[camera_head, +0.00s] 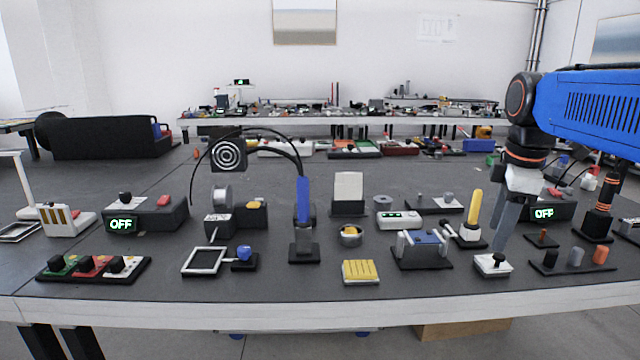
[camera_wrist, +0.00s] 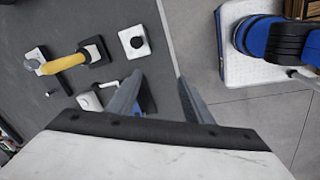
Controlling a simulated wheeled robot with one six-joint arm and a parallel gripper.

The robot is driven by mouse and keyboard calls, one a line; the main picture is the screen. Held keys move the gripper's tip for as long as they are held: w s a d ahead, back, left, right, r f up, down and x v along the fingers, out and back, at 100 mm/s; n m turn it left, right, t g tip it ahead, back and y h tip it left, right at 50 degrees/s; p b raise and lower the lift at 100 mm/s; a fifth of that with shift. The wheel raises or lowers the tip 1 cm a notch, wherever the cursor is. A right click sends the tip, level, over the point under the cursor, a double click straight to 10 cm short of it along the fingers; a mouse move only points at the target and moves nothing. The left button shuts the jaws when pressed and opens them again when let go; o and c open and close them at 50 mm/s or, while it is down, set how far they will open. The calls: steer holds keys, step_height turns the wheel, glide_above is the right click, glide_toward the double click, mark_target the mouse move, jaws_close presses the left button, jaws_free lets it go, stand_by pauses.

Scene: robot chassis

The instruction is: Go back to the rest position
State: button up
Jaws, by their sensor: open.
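My gripper (camera_head: 498,240) hangs from my blue arm on the right side of the head view, fingers pointing down above the table. Its tips appear near a white block with a black knob (camera_head: 492,264); I cannot tell the exact gap in the head view. In the wrist view my gripper (camera_wrist: 158,82) has its two grey fingers apart with nothing between them. The white block with the black knob (camera_wrist: 134,42) lies beyond the fingertips there, apart from them.
The dark table (camera_head: 300,283) holds many devices. A yellow-handled device (camera_head: 474,210) and a blue-topped fixture (camera_head: 424,240) stand left of my gripper. An OFF display (camera_head: 543,213) and a peg board (camera_head: 574,260) stand right. The table's front edge is close.

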steer(key=s+a+f+m+t, duration=0.1)
steer(key=s+a+f+m, duration=0.2)
steer(key=s+f+m, duration=0.3)
steer(key=s+a+f+m+t, duration=0.1)
steer(key=s+a+f+m, duration=0.2)
steer(key=s+f+m, duration=0.4)
steer(key=s+f, duration=0.4)
steer(key=f, duration=0.1)
steer(key=shift+s+a+f+t, duration=0.2)
steer(key=shift+a+f+t, duration=0.05)
steer(key=shift+a+t, duration=0.05)
